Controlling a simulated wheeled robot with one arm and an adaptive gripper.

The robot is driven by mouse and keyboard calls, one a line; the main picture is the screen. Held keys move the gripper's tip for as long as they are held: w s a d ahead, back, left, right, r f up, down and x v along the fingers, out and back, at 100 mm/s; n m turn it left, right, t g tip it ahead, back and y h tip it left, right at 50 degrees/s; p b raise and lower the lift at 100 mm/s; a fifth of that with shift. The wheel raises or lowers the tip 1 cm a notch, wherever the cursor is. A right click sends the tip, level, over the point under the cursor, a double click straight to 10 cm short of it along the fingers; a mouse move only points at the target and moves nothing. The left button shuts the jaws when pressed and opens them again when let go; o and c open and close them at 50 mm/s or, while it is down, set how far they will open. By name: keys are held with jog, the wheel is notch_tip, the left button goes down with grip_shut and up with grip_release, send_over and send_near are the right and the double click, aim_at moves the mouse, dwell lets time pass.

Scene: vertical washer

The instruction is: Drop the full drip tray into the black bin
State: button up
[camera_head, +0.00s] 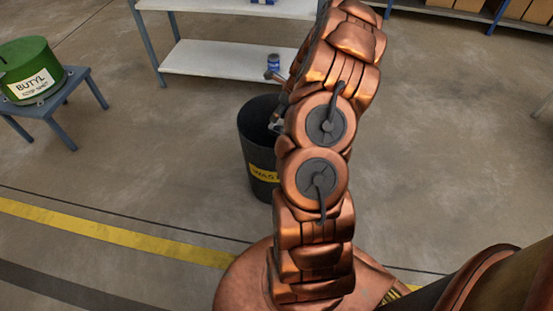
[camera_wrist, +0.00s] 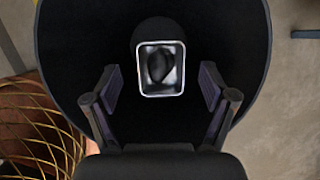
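The black bin (camera_head: 258,165) with a yellow label stands on the floor, partly hidden behind my arm in the head view. In the wrist view its dark opening (camera_wrist: 75,50) fills most of the picture. The drip tray (camera_wrist: 161,68), a small light-rimmed square tray with something dark in it, shows within the bin's opening. My gripper (camera_wrist: 160,86) is over the bin with its fingers spread. Gaps show between both finger pads and the tray, so they do not touch it. The tray's depth in the bin cannot be told.
A white-shelved table (camera_head: 225,60) stands behind the bin, with a blue can (camera_head: 273,63) on its lower shelf. A green butyl drum (camera_head: 30,70) sits on a grey stand (camera_head: 62,103) at left. Floor at right is clear.

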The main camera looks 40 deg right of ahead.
jog(key=shift+o, duration=1.1)
jog(key=v, duration=1.2)
